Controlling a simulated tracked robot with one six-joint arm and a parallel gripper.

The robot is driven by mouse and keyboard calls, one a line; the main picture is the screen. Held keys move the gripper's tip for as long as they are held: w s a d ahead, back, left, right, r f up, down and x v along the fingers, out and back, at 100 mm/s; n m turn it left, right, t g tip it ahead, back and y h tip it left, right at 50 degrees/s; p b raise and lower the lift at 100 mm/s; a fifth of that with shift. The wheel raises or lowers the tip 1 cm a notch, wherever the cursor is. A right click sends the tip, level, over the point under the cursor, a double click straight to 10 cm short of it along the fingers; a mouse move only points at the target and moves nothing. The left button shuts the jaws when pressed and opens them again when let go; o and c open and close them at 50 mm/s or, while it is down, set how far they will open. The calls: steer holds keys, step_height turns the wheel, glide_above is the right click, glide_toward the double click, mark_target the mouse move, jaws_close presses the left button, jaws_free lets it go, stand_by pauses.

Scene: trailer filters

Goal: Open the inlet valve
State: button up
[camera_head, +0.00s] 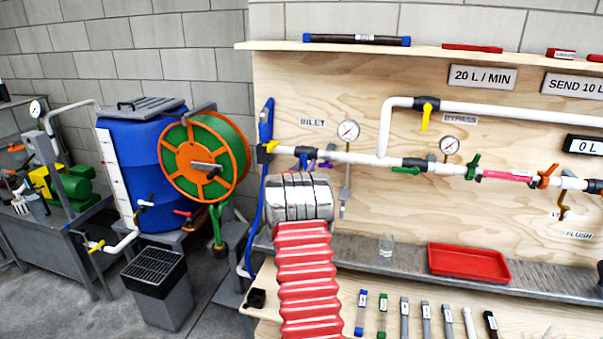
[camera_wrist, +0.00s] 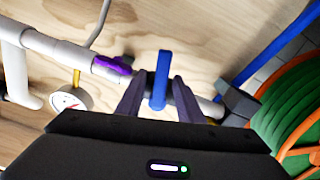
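The inlet valve is a dark body (camera_head: 308,151) on the white pipe, just below the "INLET" label (camera_head: 312,122). Its blue lever (camera_wrist: 160,82) shows in the wrist view, standing across the line of the pipe. My gripper (camera_wrist: 159,88) is open, with one dark finger on each side of the blue lever. A small gap seems to show between each finger and the lever. In the head view my gripper is mostly hidden behind my silver wrist and red arm cover.
A purple lever (camera_wrist: 112,65) sits close by on the same pipe. A round gauge (camera_head: 348,131) stands above the pipe. A green hose reel (camera_head: 205,157) and a blue hose (camera_wrist: 268,58) are beside the valve. A red tray (camera_head: 468,263) lies on the ledge below.

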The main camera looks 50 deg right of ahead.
steer(key=v, duration=1.3)
steer(key=shift+s+a, duration=0.15)
steer(key=shift+a, duration=0.15)
steer(key=shift+c, duration=0.2)
